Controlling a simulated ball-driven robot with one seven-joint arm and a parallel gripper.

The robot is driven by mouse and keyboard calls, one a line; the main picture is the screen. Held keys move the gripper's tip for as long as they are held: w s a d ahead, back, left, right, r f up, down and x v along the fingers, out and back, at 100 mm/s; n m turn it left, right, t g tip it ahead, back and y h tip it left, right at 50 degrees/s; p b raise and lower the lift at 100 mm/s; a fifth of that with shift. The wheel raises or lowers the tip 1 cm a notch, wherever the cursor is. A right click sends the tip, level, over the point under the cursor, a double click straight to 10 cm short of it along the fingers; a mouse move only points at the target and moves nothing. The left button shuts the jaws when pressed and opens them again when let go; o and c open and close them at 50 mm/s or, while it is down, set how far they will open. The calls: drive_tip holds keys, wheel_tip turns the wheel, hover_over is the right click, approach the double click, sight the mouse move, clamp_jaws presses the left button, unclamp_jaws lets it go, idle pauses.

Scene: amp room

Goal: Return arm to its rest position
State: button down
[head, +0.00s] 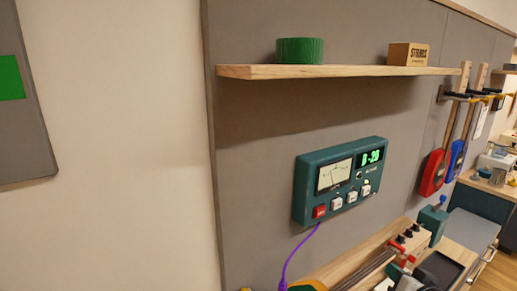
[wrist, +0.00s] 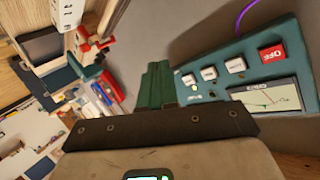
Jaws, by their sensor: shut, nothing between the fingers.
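My gripper (wrist: 157,70) shows in the wrist view with its two green fingers together and nothing between them. It is beside the teal meter box (wrist: 248,106), which fills the right of that view, turned over. I cannot tell whether the fingers touch the box. In the head view the teal meter box (head: 312,207) hangs on the grey wall panel, with a dial, a green "8-20"-like display, a red button and several white buttons. My gripper is not seen in the head view.
A wooden shelf (head: 340,72) above the box holds a green round thing (head: 300,50) and a "STRINGS" block (head: 408,54). A purple cable (head: 295,257) hangs below. Red and blue guitars (head: 435,172) hang at right. A cluttered bench (head: 375,262) lies below.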

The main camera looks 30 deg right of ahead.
drive_tip(key=s+a+f+n+g+y+b, duration=0.1)
drive_tip(key=s+a+f+g, duration=0.1)
drive_tip(key=a+f, duration=0.3)
drive_tip(key=s+a+f+n+g+y+b, duration=0.1)
drive_tip(key=s+a+f+n+y, duration=0.1)
drive_tip(key=a+f, duration=0.2)
drive_tip(key=s+a+f+n+g+y+b, duration=0.1)
drive_tip(key=s+a+f+n+g, duration=0.1)
drive_tip(key=a+f, duration=0.3)
drive_tip(key=shift+s+a+f+g+y+b, duration=0.1)
drive_tip(key=shift+f, duration=0.6)
drive_tip(key=shift+s+a+f+g+y+b, duration=0.1)
drive_tip(key=shift+s+a+f+b, duration=0.05)
drive_tip(key=shift+f, duration=0.6)
drive_tip(key=shift+s+a+f+g+y+b, duration=0.1)
drive_tip(key=shift+f, duration=0.6)
drive_tip(key=s+a+f+n+g+b, duration=0.1)
drive_tip(key=s+a+f+n+g, duration=0.1)
drive_tip(key=s+a+f, duration=0.2)
drive_tip(key=s+a+f+n+g+y+b, duration=0.1)
drive_tip(key=s+a+f+n+g, duration=0.1)
drive_tip(key=s, duration=0.6)
wheel_tip(320, 180, down, 2)
drive_tip(key=shift+s+a+f+n+g, duration=0.15)
drive_tip(key=shift+a+n+g, duration=0.25)
drive_tip(key=shift+a+g, duration=0.5)
drive_tip(key=shift+d, duration=0.1)
